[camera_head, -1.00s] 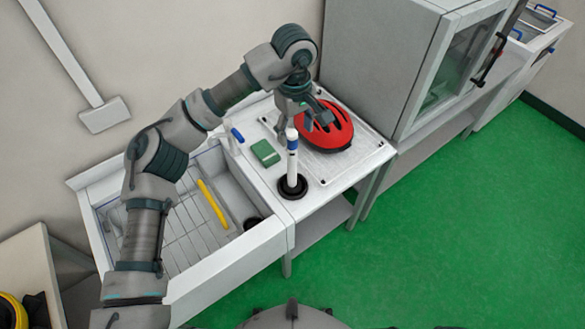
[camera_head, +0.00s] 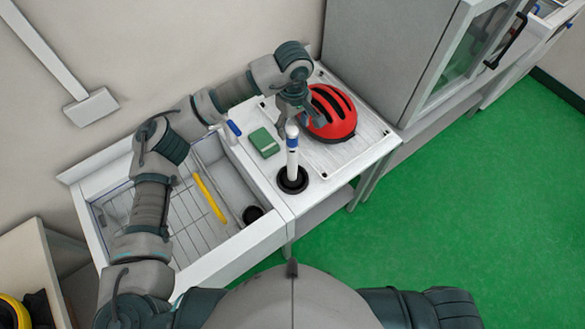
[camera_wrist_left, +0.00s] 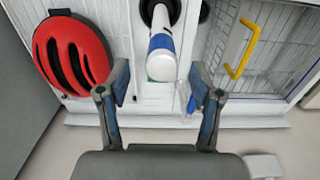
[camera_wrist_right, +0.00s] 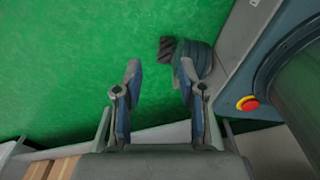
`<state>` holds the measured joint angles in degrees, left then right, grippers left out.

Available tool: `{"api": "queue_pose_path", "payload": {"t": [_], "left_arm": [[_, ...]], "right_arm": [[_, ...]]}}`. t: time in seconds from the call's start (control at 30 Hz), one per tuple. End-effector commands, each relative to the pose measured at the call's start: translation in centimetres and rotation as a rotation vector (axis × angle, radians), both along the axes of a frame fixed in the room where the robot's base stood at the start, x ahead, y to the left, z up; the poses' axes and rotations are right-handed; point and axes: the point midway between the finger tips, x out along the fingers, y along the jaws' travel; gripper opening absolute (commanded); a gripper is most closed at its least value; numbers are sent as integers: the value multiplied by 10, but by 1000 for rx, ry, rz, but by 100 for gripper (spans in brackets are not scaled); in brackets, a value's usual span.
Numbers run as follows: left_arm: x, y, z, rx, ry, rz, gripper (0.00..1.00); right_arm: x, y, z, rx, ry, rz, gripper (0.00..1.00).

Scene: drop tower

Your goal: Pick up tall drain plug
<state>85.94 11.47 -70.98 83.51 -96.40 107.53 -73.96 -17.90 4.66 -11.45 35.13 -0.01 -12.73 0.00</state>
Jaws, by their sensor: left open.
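The tall drain plug (camera_head: 292,160) stands upright on the white worktop, a white post with a blue band near its top and a round black base. My left gripper (camera_head: 296,112) is open above and just behind the post's top. In the left wrist view the plug (camera_wrist_left: 161,50) shows between and beyond the two open fingers (camera_wrist_left: 160,90), with its top towards me and apart from them. My right gripper (camera_wrist_right: 158,75) is open and empty over the green floor, seen only in the right wrist view.
A red helmet (camera_head: 333,112) lies right of the plug, close to my left gripper. A green box (camera_head: 264,142) lies to its left. The sink (camera_head: 150,220) with a yellow handle (camera_head: 210,198) is further left. A grey cabinet (camera_head: 385,50) stands behind right.

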Motion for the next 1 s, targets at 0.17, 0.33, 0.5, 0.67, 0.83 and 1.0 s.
{"api": "queue_pose_path", "payload": {"t": [0.17, 0.33, 0.5, 0.67, 0.83, 1.0], "left_arm": [[-1, 0, -15, 0, 0, -1, 65], [-1, 2, -34, 1, 2, 1, 65], [1, 3, -59, 0, 0, 1, 65], [1, 3, -67, 0, -2, 0, 65], [1, 3, -67, 0, -2, 0, 58], [1, 3, -67, 0, -2, 0, 15]], "right_arm": [[18, 0, 5, 2, -26, 0, 40], [25, 1, 17, 3, -36, 0, 40], [19, 1, 25, 2, -29, 0, 40], [13, 0, 25, 1, -20, 0, 40], [13, 1, 24, 2, -19, 0, 40], [13, 3, 24, 4, -20, -1, 40]]}}
